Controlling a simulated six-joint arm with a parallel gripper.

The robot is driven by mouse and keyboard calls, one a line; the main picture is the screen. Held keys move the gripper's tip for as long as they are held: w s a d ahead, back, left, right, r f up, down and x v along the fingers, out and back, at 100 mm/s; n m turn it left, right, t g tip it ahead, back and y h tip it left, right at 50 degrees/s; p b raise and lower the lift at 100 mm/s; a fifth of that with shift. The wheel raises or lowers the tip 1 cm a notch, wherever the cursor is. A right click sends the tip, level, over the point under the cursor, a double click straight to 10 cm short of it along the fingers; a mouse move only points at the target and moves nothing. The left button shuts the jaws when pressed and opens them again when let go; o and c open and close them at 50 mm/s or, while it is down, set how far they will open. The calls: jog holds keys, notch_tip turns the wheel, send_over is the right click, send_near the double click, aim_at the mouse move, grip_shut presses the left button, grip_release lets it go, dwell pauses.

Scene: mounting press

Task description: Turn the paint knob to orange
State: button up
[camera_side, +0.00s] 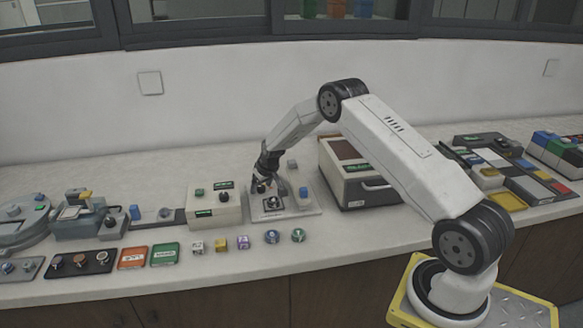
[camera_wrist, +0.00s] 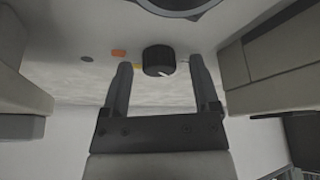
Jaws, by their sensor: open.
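The black paint knob (camera_wrist: 158,62) shows in the wrist view, with a short white mark on its lower edge. An orange patch (camera_wrist: 118,53) lies left of it, with a yellow patch (camera_wrist: 138,65) close by and a dark round spot (camera_wrist: 87,58) farther left. My gripper (camera_wrist: 160,66) is open, with one finger on each side of the knob and visible gaps between. In the side view my gripper (camera_side: 265,184) points down over a light panel (camera_side: 305,211) and hides part of it.
A beige box (camera_side: 213,212) stands left of the panel and a white-and-black oven-like box (camera_side: 362,190) stands close on the right. Several small cubes and round pieces lie in front. Trays and coloured blocks (camera_side: 560,150) are at the far right.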

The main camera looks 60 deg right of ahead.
grip_shut()
jog(key=shift+m, duration=0.8)
jog(key=shift+a+m+g+h, duration=0.1)
jog(key=shift+m+g+h, duration=0.55)
jog(key=shift+m, duration=1.05)
jog(key=shift+w+a+f+m+g+h, duration=0.1)
jog(key=shift+m+g+h, duration=0.2)
jog(key=shift+m, duration=0.75)
jog(key=shift+m+g+h, duration=0.15)
jog(key=shift+m+h, duration=0.2)
jog(key=shift+m, duration=0.7)
